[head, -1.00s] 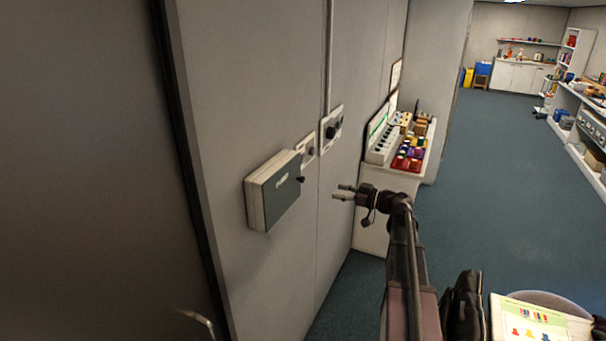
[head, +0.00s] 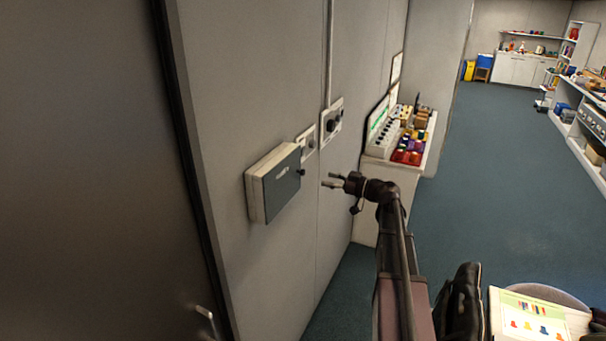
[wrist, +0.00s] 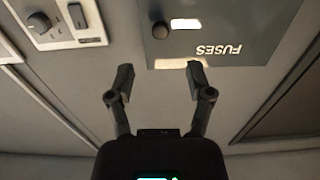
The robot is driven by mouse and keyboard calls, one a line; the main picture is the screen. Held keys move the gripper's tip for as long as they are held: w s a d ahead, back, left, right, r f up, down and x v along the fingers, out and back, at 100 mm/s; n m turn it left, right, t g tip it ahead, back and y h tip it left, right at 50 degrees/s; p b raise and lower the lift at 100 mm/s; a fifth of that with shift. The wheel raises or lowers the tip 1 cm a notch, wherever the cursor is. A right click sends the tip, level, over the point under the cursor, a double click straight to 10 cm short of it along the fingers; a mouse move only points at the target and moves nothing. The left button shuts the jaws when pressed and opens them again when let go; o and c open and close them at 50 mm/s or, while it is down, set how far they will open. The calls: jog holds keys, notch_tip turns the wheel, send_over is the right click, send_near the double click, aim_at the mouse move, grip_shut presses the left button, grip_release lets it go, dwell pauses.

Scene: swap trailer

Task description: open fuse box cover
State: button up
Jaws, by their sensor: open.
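The fuse box (head: 258,192) is a pale box on the grey wall, with a dark grey cover (head: 283,186) on its front. The cover is shut and has a small dark knob (head: 301,172) near its right edge. In the wrist view the cover (wrist: 228,22) shows upside-down "FUSES" lettering, a round dark knob (wrist: 160,30) and pale label patches. My gripper (head: 329,181) is open and empty, a little to the right of the knob in the head view. In the wrist view its fingertips (wrist: 161,76) are apart, with the knob above the gap. I see no contact with the cover.
Switch panels (head: 332,126) are on the wall just right of the box; one also shows in the wrist view (wrist: 60,20). A white cabinet (head: 376,205) with coloured parts on top stands further right. A door handle (head: 205,318) is at lower left. The floor to the right is clear.

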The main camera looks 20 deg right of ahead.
aim_at(304, 173)
jog(key=x, duration=0.9)
jog(key=shift+w+a, duration=0.2)
jog(key=shift+a, duration=0.05)
grip_shut()
